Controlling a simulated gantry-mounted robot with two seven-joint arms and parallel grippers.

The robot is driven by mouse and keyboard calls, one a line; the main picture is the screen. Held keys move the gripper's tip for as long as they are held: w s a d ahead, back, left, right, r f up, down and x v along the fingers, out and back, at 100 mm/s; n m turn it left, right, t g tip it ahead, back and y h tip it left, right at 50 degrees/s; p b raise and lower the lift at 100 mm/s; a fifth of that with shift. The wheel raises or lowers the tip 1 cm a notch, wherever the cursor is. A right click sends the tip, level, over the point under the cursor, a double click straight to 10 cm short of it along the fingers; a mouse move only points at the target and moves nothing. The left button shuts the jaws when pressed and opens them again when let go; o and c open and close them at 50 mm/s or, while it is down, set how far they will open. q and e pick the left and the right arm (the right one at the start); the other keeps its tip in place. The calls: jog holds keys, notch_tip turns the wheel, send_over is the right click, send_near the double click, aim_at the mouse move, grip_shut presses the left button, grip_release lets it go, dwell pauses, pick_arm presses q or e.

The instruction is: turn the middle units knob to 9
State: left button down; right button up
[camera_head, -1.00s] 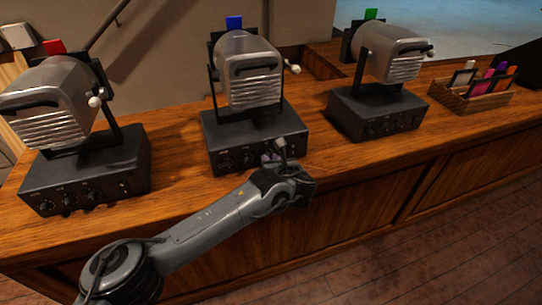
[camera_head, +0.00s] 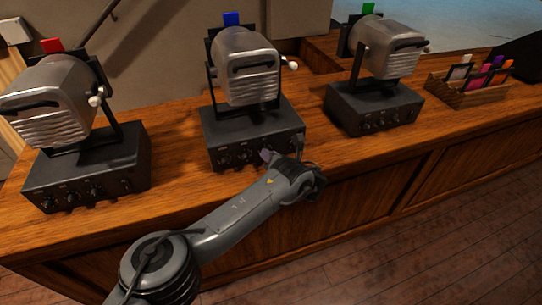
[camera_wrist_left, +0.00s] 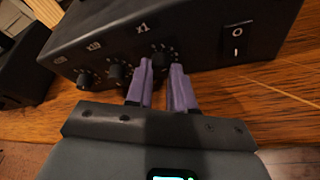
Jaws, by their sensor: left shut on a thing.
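The middle unit (camera_head: 226,138) is a black box with a grey metal lamp-like housing and a blue tag. Its front has a row of round black knobs. In the left wrist view, the units knob (camera_wrist_left: 165,57) sits under the "x1" label, left of a rocker switch. My left gripper (camera_wrist_left: 162,70) has its purple fingers on either side of this knob, shut on it. The fingertips partly cover the knob and its dial marks, so I cannot read its setting. In the head view, the left gripper (camera_head: 268,154) is at the box's lower front right. My right gripper is not in view.
A similar unit with a red tag (camera_head: 85,170) stands to the left and one with a green tag (camera_head: 375,107) to the right. A wooden holder (camera_head: 470,95) with coloured items is farther right.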

pick_arm(q)
jog(key=c, duration=1)
grip_release()
jog(key=shift+s+d+r+p, duration=0.25)
jog(key=shift+s+p, duration=0.2)
jog(key=shift+p+v, duration=2.05)
jog(key=shift+v, duration=2.75)
